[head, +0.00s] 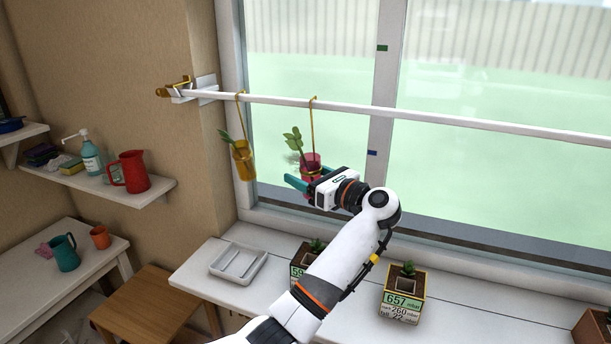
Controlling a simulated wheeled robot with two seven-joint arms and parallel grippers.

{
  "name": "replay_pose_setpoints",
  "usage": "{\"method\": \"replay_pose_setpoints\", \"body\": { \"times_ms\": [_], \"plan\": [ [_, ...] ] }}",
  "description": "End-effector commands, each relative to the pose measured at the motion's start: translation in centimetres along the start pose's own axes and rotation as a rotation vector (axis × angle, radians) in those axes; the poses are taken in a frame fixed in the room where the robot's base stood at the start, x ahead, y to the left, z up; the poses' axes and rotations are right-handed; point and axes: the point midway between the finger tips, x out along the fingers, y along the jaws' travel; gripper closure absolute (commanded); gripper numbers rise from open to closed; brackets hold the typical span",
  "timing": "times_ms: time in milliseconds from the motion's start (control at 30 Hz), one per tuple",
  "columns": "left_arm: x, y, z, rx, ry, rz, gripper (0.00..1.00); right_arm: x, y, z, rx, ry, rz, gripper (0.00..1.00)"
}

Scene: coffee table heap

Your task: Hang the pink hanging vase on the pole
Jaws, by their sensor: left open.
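The pink hanging vase (311,160) holds a green plant and hangs by its golden hook from the white pole (420,116) in front of the window. My left gripper (293,183) is open, with its teal fingers at the vase's lower part. The gripper body and wrist hide some of the vase's lower right side. I cannot tell whether the fingers touch the vase. A yellow hanging vase (243,162) with a plant hangs from the pole farther left. My right gripper is out of view.
Potted plants in printed boxes (403,305) and a grey tray (238,262) stand on the white sill counter below. A wall shelf (150,198) with a red jug (131,172) is at left. The pole to the right is free.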

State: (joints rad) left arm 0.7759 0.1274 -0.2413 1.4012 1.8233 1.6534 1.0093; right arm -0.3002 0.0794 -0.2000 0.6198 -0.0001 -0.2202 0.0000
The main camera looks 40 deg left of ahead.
Motion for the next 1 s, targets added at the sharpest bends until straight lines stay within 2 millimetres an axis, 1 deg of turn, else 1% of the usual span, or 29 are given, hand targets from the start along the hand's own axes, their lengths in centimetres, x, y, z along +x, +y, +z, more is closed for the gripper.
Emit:
{"method": "replay_pose_setpoints", "body": {
  "times_ms": [33,167,300,400,500,600,700,867,967,1000],
  "plan": [
    [-0.8,0.1,0.3,-0.002,-0.002,0.004,0.35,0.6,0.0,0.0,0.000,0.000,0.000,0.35],
    [-3.3,0.1,0.5,-0.003,-0.004,0.005,0.35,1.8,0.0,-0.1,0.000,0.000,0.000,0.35],
    [-6.4,0.1,0.5,-0.003,-0.005,0.006,0.35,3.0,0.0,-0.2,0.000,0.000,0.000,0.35],
    [-8.3,0.1,0.5,-0.003,-0.004,0.004,0.35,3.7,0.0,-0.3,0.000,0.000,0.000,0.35],
    [-9.8,0.1,0.3,-0.001,-0.004,0.003,0.35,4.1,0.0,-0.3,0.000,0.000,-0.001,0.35],
    [-10.8,0.1,0.2,-0.002,-0.003,0.002,0.35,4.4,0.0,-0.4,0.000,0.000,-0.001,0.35],
    [-11.3,0.1,0.1,-0.001,-0.002,0.002,0.35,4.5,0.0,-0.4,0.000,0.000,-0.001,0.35],
    [-11.4,0.0,0.0,0.002,0.005,0.004,0.35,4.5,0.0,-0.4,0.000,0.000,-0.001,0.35],
    [-11.1,0.1,-0.1,0.025,0.064,0.030,0.35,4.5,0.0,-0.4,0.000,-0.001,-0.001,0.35],
    [-11.0,0.1,-0.2,0.044,0.111,0.049,0.35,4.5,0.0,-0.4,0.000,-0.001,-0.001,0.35]
  ]
}}
